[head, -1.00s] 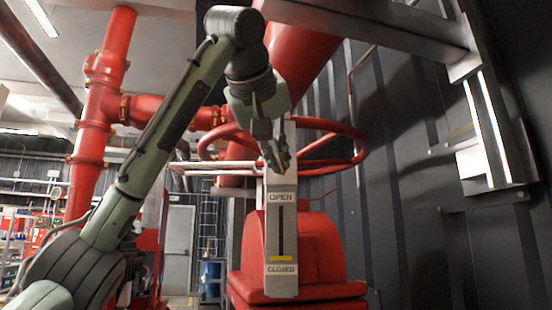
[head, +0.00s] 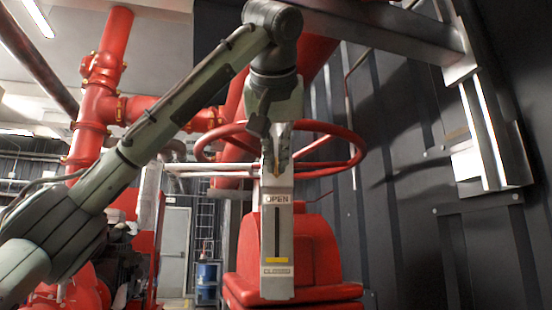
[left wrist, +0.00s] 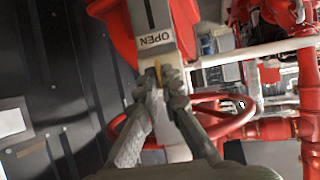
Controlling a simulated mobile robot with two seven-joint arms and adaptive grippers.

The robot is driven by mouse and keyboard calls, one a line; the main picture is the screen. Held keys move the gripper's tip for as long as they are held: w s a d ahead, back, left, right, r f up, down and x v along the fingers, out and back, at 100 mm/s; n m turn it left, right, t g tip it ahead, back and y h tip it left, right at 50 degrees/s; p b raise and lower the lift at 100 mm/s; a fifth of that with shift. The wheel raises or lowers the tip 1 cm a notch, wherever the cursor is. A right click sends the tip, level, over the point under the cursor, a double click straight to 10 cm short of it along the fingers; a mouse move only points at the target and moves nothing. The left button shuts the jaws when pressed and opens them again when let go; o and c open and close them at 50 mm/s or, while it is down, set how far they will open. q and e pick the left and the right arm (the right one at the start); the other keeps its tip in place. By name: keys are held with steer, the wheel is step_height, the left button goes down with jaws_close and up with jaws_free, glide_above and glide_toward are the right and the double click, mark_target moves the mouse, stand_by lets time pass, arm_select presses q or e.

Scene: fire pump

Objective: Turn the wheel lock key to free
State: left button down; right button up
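The post with the OPEN and CLOSED plate (head: 276,270) stands upright in front of the red handwheel (head: 357,150). In the left wrist view the post's OPEN label (left wrist: 156,38) is upside down, and part of the handwheel (left wrist: 238,118) shows behind my fingers. A small yellow piece, apparently the wheel lock key (left wrist: 158,69), is at the top of the post. My left gripper (head: 277,172) points down at it from above. Its fingertips (left wrist: 160,82) are close together on either side of the yellow piece and appear shut on it. The fingers hide most of the key. My right gripper is not in view.
A red pump housing (head: 325,255) lies behind the post. Red pipes (head: 92,125) rise on the left. A dark ribbed wall (head: 400,200) with a grey metal bracket (head: 490,140) stands to the right. A blue barrel (head: 207,275) is far back.

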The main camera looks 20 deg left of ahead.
arm_select(q)
steer(key=shift+f, duration=0.15)
steer(key=c, duration=2.2)
jaws_free()
steer(key=o, duration=0.5)
steer(key=shift+s+r, duration=0.15)
steer(key=shift+r, duration=0.1)
steer(key=v, duration=1.1)
steer(key=shift+s+d, duration=0.1)
steer(key=shift+s, duration=0.2)
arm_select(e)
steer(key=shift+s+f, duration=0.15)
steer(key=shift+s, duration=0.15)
